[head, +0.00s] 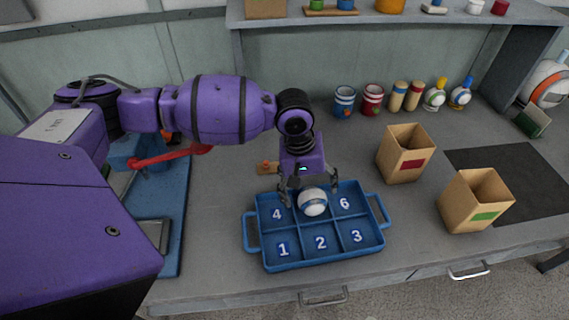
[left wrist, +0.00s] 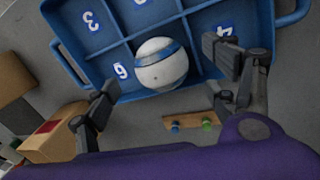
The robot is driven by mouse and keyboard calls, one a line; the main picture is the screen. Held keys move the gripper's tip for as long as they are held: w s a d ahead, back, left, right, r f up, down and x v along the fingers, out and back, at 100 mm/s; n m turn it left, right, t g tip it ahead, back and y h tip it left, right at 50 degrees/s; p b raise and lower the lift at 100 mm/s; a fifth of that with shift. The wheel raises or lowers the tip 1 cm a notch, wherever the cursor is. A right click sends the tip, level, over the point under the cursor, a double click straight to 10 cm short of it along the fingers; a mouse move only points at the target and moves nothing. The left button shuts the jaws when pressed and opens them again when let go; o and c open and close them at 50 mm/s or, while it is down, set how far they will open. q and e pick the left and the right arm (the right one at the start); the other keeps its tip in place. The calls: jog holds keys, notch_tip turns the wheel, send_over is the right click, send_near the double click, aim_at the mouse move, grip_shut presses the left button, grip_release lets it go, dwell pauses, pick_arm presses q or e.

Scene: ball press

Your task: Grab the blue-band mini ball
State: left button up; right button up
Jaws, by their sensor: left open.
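The blue-band mini ball (head: 313,201) is white with a blue band. It sits in the top middle compartment of the blue numbered tray (head: 262,231), between the 4 and the 6, and covers that compartment's own number. My left gripper (head: 311,188) points down at the ball, open, one finger to each side of it in the picture. In the left wrist view the ball (left wrist: 160,64) lies between the two spread fingers (left wrist: 165,75), with no clear contact. How far down the fingers reach is hard to tell.
Two open cardboard boxes stand right of the tray, one with a red label (head: 405,155) and one with a green label (head: 474,202). Jars and bottles (head: 398,97) line the back below a shelf. A small wooden piece (left wrist: 190,122) lies behind the tray.

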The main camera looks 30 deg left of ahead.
aim_at(312, 193)
pick_arm(q)
jog(key=f, duration=0.3)
jog(key=shift+w+d+f, duration=0.4)
jog(key=shift+f, duration=0.35)
jog(key=shift+d+f, duration=0.1)
jog(key=shift+f, duration=0.05)
jog(key=shift+w, duration=0.1)
jog(key=c, duration=1.2)
pick_arm(e)
jog(key=shift+w+a+f, duration=0.1)
jog(key=shift+w, duration=0.1)
